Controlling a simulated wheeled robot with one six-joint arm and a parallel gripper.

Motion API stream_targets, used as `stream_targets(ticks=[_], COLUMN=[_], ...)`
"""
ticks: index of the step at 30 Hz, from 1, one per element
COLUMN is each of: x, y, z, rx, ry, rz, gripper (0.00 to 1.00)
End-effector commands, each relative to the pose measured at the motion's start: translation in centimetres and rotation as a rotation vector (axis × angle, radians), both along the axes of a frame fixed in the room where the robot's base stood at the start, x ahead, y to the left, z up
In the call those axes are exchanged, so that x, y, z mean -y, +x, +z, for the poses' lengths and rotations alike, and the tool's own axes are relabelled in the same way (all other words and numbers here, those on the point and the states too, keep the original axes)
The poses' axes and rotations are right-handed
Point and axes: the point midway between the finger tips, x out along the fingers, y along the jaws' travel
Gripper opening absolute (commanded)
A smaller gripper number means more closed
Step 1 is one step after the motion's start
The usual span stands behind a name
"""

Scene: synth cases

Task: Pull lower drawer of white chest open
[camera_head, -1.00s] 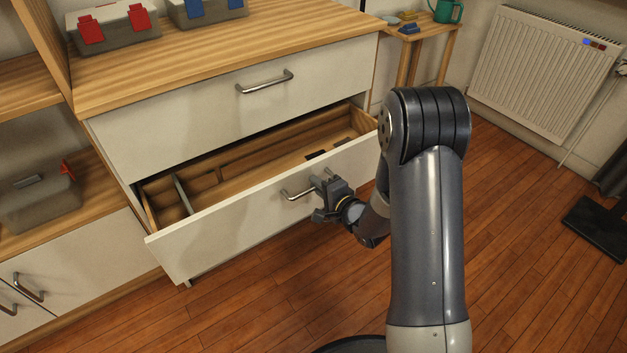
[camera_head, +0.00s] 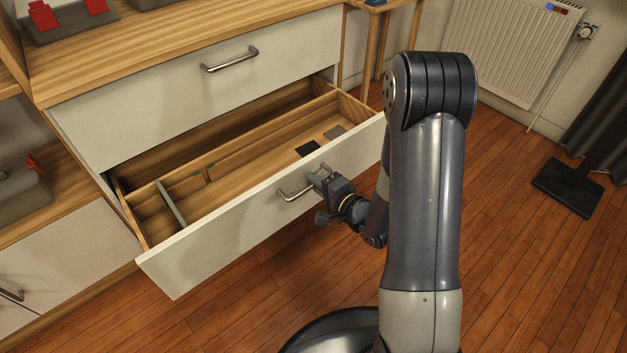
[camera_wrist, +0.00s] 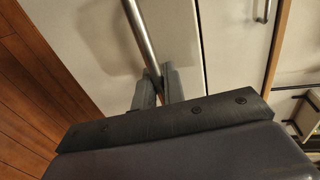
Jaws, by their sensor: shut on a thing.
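The white chest has a wooden top (camera_head: 190,58) and two white drawer fronts. The upper drawer (camera_head: 150,118) is closed, with a metal bar handle (camera_head: 230,60). The lower drawer (camera_head: 220,240) stands well out from the chest, showing its wooden inside with dividers. My gripper (camera_head: 318,180) is shut on the right part of the lower drawer's metal handle (camera_head: 290,194). In the wrist view, the handle bar (camera_wrist: 140,35) runs between the two fingers of my gripper (camera_wrist: 158,86).
Two small dark flat pieces, one (camera_head: 307,149) clearer than the other, lie inside the drawer. A grey case with red latches (camera_head: 68,18) stands on top. A radiator (camera_head: 500,45) is at the back right.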

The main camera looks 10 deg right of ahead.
Motion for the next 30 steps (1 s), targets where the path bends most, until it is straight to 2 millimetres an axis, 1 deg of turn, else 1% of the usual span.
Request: stream_targets(ticks=[7,8,13,20,23,26,30], x=[0.0,0.0,0.0,0.0,0.3,1.0,2.5], y=[0.0,0.0,0.0,0.0,-0.4,-1.3,-3.3], z=[-0.1,-0.1,0.0,0.0,0.1,0.4,1.0], rx=[-0.002,-0.002,-0.001,0.000,-0.002,-0.002,-0.003], ry=[0.000,0.000,-0.001,0.000,-0.001,0.000,0.000], rz=[-0.001,-0.001,-0.001,-0.001,-0.002,-0.004,-0.007], gripper=[0.00,0.13,0.26,0.26,0.26,0.26,0.26])
